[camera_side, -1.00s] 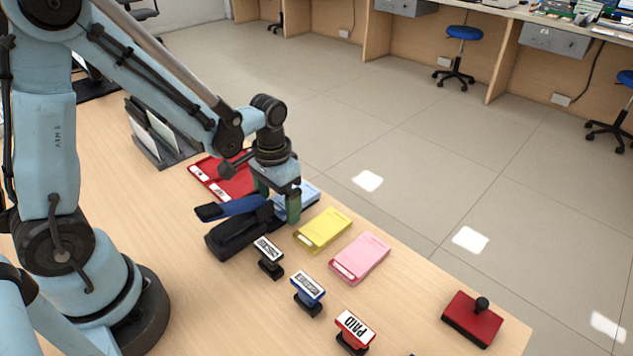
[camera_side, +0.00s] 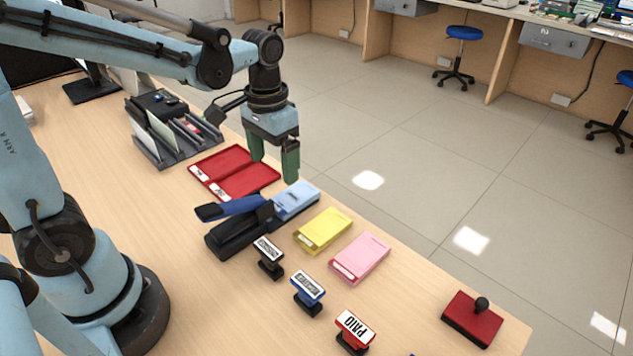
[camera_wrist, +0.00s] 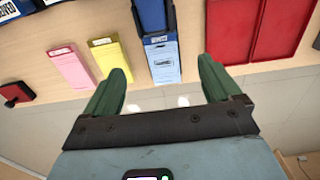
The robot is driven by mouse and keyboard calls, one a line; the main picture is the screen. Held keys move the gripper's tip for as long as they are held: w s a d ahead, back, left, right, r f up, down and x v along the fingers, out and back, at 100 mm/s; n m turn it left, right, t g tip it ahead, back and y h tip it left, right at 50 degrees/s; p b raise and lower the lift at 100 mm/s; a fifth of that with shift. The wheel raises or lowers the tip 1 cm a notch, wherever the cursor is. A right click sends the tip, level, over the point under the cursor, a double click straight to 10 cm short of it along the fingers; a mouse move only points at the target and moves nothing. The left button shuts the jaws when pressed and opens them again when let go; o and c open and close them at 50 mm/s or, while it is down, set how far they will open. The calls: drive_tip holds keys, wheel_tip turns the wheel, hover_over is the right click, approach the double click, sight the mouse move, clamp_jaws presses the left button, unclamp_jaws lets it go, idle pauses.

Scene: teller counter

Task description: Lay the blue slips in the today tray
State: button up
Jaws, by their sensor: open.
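The blue slips (camera_side: 296,200) lie in a stack on the counter, beside the black stapler-like tool with a blue lever (camera_side: 232,208). In the wrist view the blue slips (camera_wrist: 163,58) show between and beyond my fingers. My gripper (camera_side: 274,166) is open and empty, raised above the counter near the blue stack. In the wrist view my gripper's green fingers (camera_wrist: 163,88) are spread wide. A red tray with two compartments (camera_side: 247,182) lies left of the blue slips; it also shows in the wrist view (camera_wrist: 254,28). Its labels are too small to read.
Yellow slips (camera_side: 323,230) and pink slips (camera_side: 360,257) lie right of the blue stack. Several stamps, one reading PAID (camera_side: 354,330), stand in front. A red ink pad (camera_side: 472,318) sits near the right edge. A grey file rack (camera_side: 178,146) stands behind the tray.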

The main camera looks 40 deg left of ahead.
drive_tip(key=shift+r, duration=0.9)
drive_tip(key=shift+s+d+r+t, duration=0.2)
drive_tip(key=shift+s+t, duration=0.55)
drive_tip(key=shift+t, duration=0.45)
drive_tip(key=shift+s+d+r+t, duration=0.2)
drive_tip(key=shift+s+t, duration=0.6)
drive_tip(key=shift+t, duration=0.4)
drive_tip(key=shift+s+d+r+t, duration=0.1)
drive_tip(key=shift+s+r+t, duration=0.1)
drive_tip(key=shift+s+t, duration=0.8)
drive_tip(key=shift+w, duration=0.3)
